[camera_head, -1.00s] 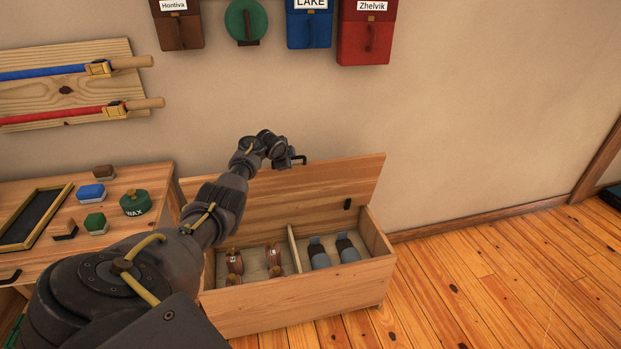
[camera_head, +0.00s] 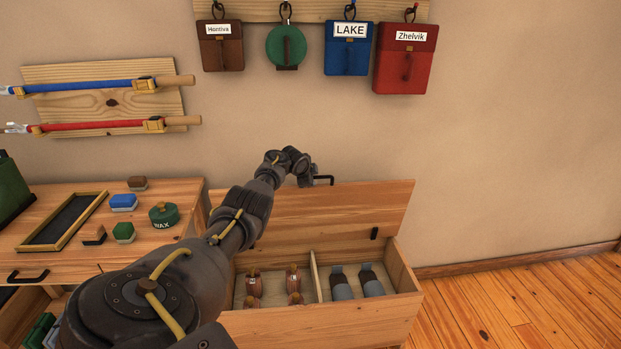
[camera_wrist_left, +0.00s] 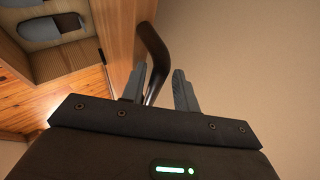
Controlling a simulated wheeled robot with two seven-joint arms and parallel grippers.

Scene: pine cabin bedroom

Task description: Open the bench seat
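The wooden bench (camera_head: 330,325) stands against the wall with its seat lid (camera_head: 350,205) raised steeply, so the inside shows. A dark handle (camera_head: 325,179) is at the lid's top edge. My left gripper (camera_head: 311,178) is at this handle. In the left wrist view the two fingers of my left gripper (camera_wrist_left: 160,90) are apart, with wall visible between them. The handle (camera_wrist_left: 153,50) reaches down by the left finger there, and the fingers are not closed on it. My right gripper is not in view.
A divider (camera_head: 316,275) parts the bench's inside: brown items (camera_head: 293,278) left, grey-and-dark items (camera_head: 342,283) right. A worktable (camera_head: 185,190) with blocks and a wax tin (camera_head: 164,215) adjoins on the left. Bags hang above. The floor (camera_head: 480,310) at right is clear.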

